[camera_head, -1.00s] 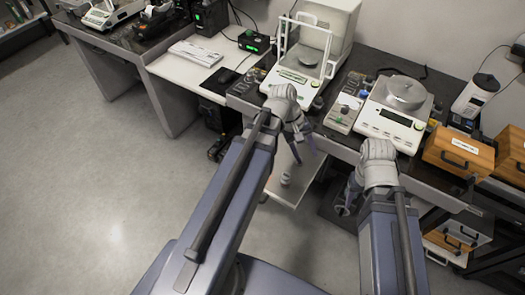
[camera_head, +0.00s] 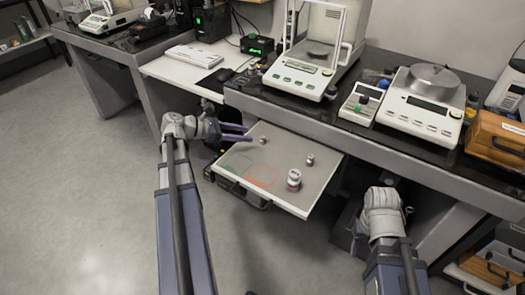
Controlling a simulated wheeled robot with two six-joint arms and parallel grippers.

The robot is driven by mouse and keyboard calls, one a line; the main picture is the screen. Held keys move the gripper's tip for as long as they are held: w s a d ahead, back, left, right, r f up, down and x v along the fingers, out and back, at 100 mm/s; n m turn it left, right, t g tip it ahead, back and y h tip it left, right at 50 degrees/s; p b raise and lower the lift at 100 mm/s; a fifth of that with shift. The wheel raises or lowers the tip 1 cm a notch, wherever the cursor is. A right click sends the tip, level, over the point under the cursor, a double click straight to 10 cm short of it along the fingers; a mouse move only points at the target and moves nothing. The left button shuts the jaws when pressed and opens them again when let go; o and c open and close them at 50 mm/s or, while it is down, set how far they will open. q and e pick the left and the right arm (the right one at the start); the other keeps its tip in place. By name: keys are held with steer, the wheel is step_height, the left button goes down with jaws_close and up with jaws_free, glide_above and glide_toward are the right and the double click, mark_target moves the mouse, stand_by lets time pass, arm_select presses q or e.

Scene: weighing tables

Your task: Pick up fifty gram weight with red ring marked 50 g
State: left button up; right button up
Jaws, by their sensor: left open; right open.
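Several metal weights stand on the pull-out shelf (camera_head: 222,190) under the bench. The largest weight (camera_head: 294,180) stands upright right of the red outline and has a dark reddish band; its marking is too small to read. A smaller weight (camera_head: 310,159) stands behind it, and another small weight (camera_head: 263,141) stands near the back left. I cannot tell by label which is 50 g. My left gripper (camera_head: 249,132) is open and empty, its fingers pointing right over the shelf's back left, left of the small weight. My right gripper (camera_head: 354,238) is right of the shelf, mostly hidden by my arm.
A red outline (camera_head: 261,176) and a green outline (camera_head: 236,162) mark the shelf. The bench edge overhangs the shelf's back. On the bench stand a shielded balance (camera_head: 304,76) and a flat balance (camera_head: 425,107). Wooden drawers (camera_head: 497,140) are at right.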

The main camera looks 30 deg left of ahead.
mark_target(263, 137)
arm_select(q)
steer(key=shift+a, duration=0.2)
steer(key=shift+s+d+b+x, duration=0.15)
steer(key=shift+b+x, duration=0.6)
steer(key=shift+x, duration=1.2)
steer(key=shift+s+d+b+x, duration=0.15)
steer(key=shift+b+x, duration=0.55)
steer(key=shift+x, duration=1.3)
steer(key=shift+r, duration=0.1)
jaws_close()
